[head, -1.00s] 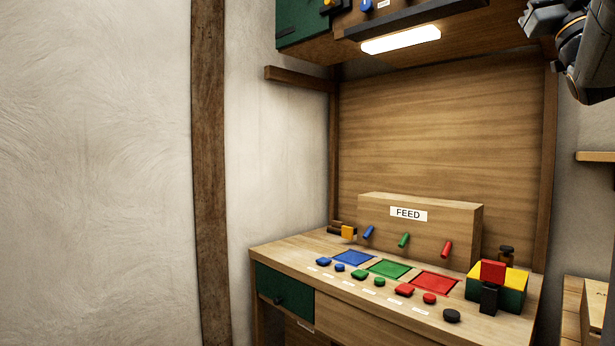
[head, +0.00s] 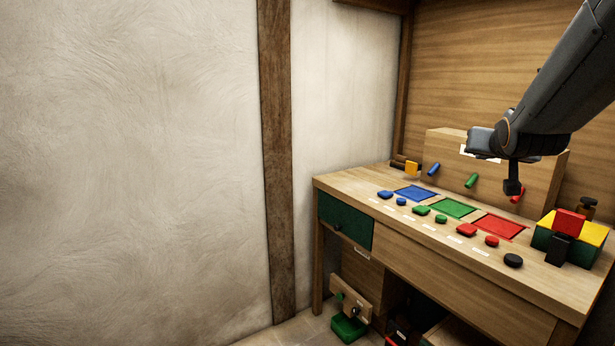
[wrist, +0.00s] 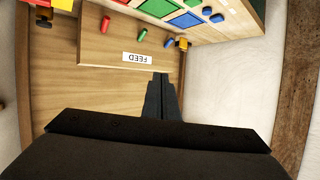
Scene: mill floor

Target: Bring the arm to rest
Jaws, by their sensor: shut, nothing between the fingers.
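My gripper (head: 512,187) hangs from my dark arm at the upper right of the head view, in front of the wooden feed box (head: 445,145) at the back of the bench. In the wrist view its closed fingers (wrist: 161,95) point toward the box, near the FEED label (wrist: 142,58). The fingers are shut with nothing between them. In the head view my arm hides most of the label and part of the box. I cannot tell how far the fingers are from the box.
The bench (head: 420,236) carries blue (head: 416,193), green (head: 453,208) and red (head: 498,226) squares with coloured buttons before them. A yellow-and-green block (head: 590,245) with a red top piece stands at the right. A green-based device (head: 348,326) is on the floor. The plaster wall lies left.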

